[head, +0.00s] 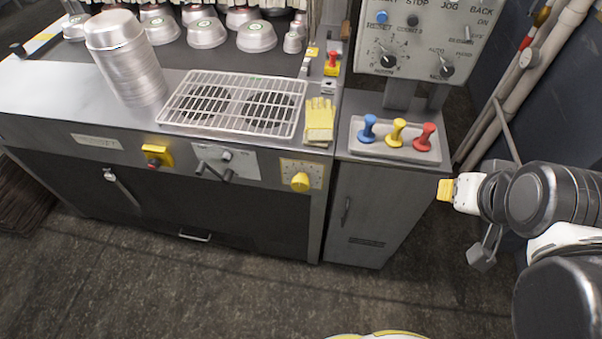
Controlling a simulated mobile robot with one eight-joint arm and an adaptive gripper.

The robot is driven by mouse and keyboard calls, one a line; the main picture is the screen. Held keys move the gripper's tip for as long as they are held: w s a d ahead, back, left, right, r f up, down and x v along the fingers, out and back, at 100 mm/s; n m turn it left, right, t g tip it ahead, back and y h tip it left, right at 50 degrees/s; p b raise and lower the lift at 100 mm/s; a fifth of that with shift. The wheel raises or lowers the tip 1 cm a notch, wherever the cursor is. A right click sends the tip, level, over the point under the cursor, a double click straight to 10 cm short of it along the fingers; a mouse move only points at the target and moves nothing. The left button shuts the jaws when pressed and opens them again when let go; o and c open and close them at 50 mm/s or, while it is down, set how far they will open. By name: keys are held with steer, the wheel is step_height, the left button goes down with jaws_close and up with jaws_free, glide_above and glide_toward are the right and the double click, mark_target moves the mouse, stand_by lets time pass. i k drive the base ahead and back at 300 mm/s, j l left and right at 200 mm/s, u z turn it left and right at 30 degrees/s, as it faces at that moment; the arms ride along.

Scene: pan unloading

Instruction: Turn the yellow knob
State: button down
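The yellow knob (300,182) sits on a light dial plate (303,172) on the front face of the metal counter, near its right end. It is round and sticks out from the panel. My gripper (447,190) is at the right, well apart from the knob, with a yellow tip pointing left. It is small in view, and I cannot tell whether its fingers are open or shut. Nothing covers the knob.
A grey cabinet (365,212) stands between the knob and my gripper, with a tray of blue, yellow and red stamps on top. A crank handle (213,168) and a red button on a yellow box (153,157) are left of the knob. Floor in front is clear.

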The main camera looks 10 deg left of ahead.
mark_target(300, 182)
steer(key=k+j+u, duration=0.15)
steer(key=k, duration=0.95)
